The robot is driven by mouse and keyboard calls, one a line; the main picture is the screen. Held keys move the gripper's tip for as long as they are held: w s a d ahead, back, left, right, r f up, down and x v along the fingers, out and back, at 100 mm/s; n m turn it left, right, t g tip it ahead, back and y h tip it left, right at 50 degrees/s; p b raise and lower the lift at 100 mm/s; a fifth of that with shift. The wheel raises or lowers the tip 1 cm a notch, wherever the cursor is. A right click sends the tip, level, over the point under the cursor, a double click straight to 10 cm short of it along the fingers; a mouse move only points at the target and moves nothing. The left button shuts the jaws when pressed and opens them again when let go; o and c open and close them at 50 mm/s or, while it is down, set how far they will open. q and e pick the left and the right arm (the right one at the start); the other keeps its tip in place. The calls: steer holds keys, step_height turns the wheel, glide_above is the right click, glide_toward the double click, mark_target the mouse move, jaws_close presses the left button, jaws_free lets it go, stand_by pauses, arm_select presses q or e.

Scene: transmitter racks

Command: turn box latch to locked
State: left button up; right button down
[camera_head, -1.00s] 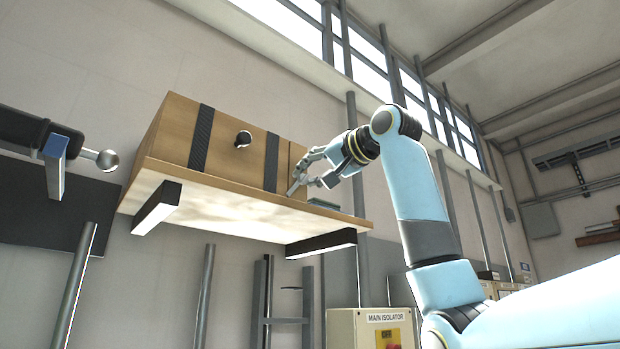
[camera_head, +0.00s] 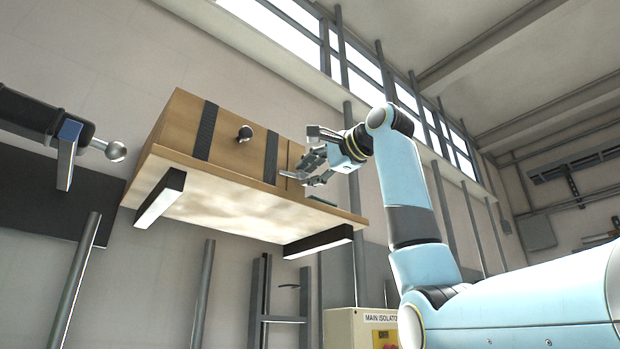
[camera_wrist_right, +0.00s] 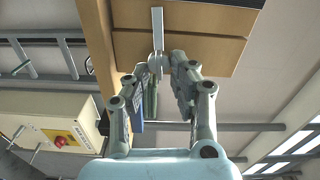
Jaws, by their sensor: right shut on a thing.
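The wooden box (camera_head: 225,135) sits on a wall shelf, with two dark straps and a round dark knob or hole on its front. The grey metal latch lever (camera_head: 293,175) is at the box's right end and lies nearly level in the head view. In the wrist view the lever (camera_wrist_right: 157,28) runs across the box's wooden face (camera_wrist_right: 205,45). My right gripper (camera_head: 309,174) is shut on the latch, and its fingertips (camera_wrist_right: 160,68) flank the lever's near end. The fingers partly hide the pivot. My left gripper is not in view.
The shelf (camera_head: 260,205) rests on dark brackets. A main isolator cabinet (camera_head: 350,322) stands below.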

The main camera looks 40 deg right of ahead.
steer(key=shift+f+m+b, duration=0.15)
steer(key=shift+m+b, duration=0.2)
steer(key=shift+m, duration=0.25)
steer(key=c, duration=1.3)
jaws_free()
steer(key=shift+s, duration=0.25)
steer(key=s, duration=0.7)
steer(key=s+d, duration=0.1)
steer(key=s, duration=0.3)
steer(key=shift+s, duration=0.2)
